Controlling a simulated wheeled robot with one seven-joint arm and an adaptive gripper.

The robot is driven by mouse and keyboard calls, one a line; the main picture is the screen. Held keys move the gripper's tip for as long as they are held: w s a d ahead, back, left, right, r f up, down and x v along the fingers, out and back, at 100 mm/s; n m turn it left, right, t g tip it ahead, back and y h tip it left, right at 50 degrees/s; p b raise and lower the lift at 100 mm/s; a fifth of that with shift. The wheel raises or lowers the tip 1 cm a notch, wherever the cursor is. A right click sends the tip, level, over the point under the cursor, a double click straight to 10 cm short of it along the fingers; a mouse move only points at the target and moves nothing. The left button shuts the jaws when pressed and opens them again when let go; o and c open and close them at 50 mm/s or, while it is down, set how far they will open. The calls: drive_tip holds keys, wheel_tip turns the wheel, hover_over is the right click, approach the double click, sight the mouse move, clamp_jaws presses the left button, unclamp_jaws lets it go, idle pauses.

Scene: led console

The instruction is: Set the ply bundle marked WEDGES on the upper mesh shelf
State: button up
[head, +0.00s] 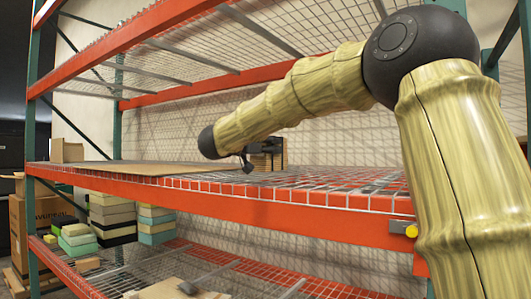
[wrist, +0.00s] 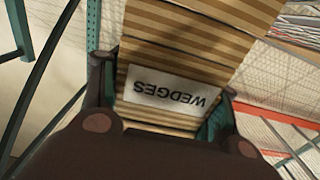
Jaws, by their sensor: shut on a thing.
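The ply bundle with striped layered edges (wrist: 190,45) fills the middle of the wrist view. Its white label (wrist: 165,93) reads WEDGES, upside down there. My gripper (wrist: 160,100) is shut on it, one finger on each side. In the head view my gripper (head: 249,160) is just above the middle mesh deck (head: 330,186), and part of the bundle (head: 278,153) shows behind it. I cannot tell whether the bundle touches the mesh. Another mesh deck (head: 190,58) with an orange beam is higher up.
A flat brown board (head: 140,168) lies on the middle deck at left, with a small tan box (head: 66,150) at its far left end. Stacked coloured blocks (head: 112,215) stand below. The deck right of the gripper looks clear. Green uprights (head: 33,110) frame the rack.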

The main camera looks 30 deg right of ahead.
drive_tip(key=shift+w+d, duration=0.2)
drive_tip(key=shift+w, duration=0.35)
drive_tip(key=shift+w+d+r+p, duration=0.1)
drive_tip(key=shift+w+d+p, duration=0.15)
drive_tip(key=shift+p, duration=0.2)
wheel_tip(320, 180, down, 3)
drive_tip(key=shift+w+f+p, duration=0.1)
drive_tip(key=shift+f+p, duration=0.05)
drive_tip(key=shift+p, duration=0.85)
drive_tip(key=shift+f, duration=0.2)
drive_tip(key=shift+f, duration=0.1)
drive_tip(key=o, duration=1.6)
drive_tip(key=b+v, duration=0.5)
drive_tip(key=v, duration=0.7)
drive_tip(key=shift+a, duration=0.1)
